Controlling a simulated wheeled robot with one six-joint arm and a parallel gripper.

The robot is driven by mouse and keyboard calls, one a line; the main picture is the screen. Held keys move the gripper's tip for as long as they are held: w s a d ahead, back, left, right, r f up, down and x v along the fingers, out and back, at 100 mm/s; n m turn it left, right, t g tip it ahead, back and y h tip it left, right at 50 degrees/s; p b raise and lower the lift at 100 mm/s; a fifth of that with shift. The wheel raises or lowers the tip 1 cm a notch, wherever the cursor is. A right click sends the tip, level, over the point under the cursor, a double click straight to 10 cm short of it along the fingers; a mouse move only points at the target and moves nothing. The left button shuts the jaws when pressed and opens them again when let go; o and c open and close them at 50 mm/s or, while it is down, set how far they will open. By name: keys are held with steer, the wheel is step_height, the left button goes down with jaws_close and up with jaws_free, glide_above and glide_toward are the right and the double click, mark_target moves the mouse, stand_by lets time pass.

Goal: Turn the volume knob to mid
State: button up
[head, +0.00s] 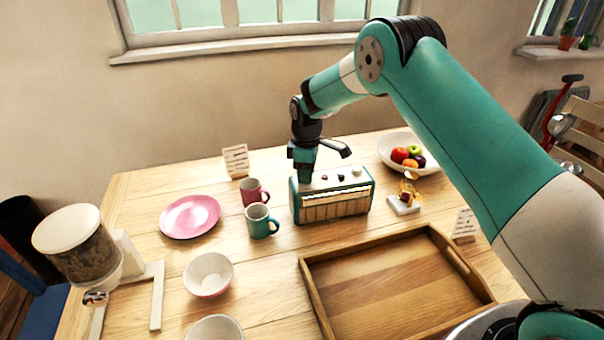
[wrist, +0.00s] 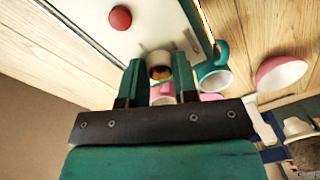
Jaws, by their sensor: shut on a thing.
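A teal radio (head: 331,208) with a pale top panel and a slatted front stands on the table. My gripper (head: 304,178) points down at the left end of its top in the head view. In the wrist view my gripper (wrist: 159,68) is shut on a small cream knob (wrist: 159,60) with a brownish middle, one finger on each side. A red button (wrist: 120,18) sits apart from it on the same panel. The knob is hidden by my gripper in the head view. I cannot tell which setting the knob points to.
A teal mug (head: 260,224) and a pink mug (head: 255,194) stand close left of the radio. A pink plate (head: 190,216), a fruit bowl (head: 425,165) and a wooden tray (head: 316,290) surround it. A small figurine on a white base (head: 403,208) stands to the right.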

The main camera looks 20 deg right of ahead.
steer(key=shift+d+m, duration=0.1)
steer(key=shift+m, duration=0.4)
steer(key=m, duration=0.2)
steer(key=shift+m+b, duration=0.3)
steer(key=shift+m, duration=0.1)
steer(key=m, duration=0.3)
steer(key=shift+m, duration=0.4)
steer(key=m, duration=0.3)
steer(key=shift+m+t, duration=0.4)
steer(key=shift+m, duration=1.8)
steer(key=o, duration=0.9)
